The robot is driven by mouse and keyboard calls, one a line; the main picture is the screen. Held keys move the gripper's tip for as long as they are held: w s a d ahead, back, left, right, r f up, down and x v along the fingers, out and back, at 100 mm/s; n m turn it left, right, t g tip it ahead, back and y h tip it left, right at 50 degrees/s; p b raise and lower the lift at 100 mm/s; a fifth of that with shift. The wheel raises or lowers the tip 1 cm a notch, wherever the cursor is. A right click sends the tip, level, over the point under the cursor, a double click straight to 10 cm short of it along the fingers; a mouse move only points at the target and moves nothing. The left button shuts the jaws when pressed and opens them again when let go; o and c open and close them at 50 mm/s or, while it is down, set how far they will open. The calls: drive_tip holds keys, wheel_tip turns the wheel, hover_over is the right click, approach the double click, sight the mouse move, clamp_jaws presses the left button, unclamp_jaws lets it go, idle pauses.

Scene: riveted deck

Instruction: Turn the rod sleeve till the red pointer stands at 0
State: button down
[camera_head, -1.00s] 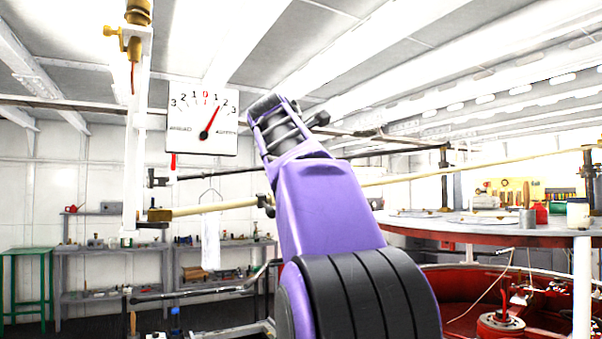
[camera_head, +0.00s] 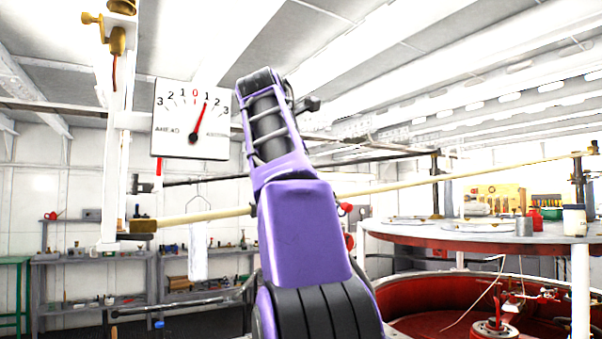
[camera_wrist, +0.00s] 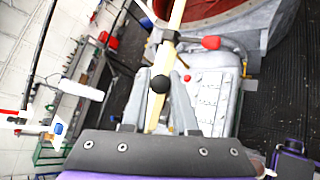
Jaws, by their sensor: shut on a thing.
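The white dial (camera_head: 165,146) hangs at upper left in the head view. Its red pointer (camera_head: 200,120) leans right of the red 0, with the tip close to the right-hand 1. The long cream rod (camera_head: 205,215) runs across the picture behind my arm. In the wrist view the rod (camera_wrist: 177,18) passes lengthwise between the fingers of my gripper (camera_wrist: 159,78). The sleeve's outline is hard to make out. My arm hides the gripper in the head view.
A white post (camera_head: 112,180) with brass fittings stands left of the dial. A round table (camera_head: 480,236) with cans and plates is at right, above a red-walled pit (camera_head: 420,285). Shelves (camera_head: 100,256) line the back wall.

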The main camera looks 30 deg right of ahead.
drive_tip(key=c, duration=0.7)
unclamp_jaws()
drive_tip(key=shift+s, duration=0.1)
drive_tip(key=shift+s+a+r, duration=0.15)
drive_tip(key=shift+a, duration=0.1)
drive_tip(key=s+a+b, duration=0.1)
drive_tip(key=s+a, duration=0.2)
drive_tip(key=s+a+r+b, duration=0.1)
drive_tip(key=s+a, duration=0.3)
drive_tip(key=s+a+r+b, duration=0.1)
drive_tip(key=s+a, duration=0.3)
drive_tip(key=shift+a, duration=0.15)
drive_tip(key=shift+c, duration=0.3)
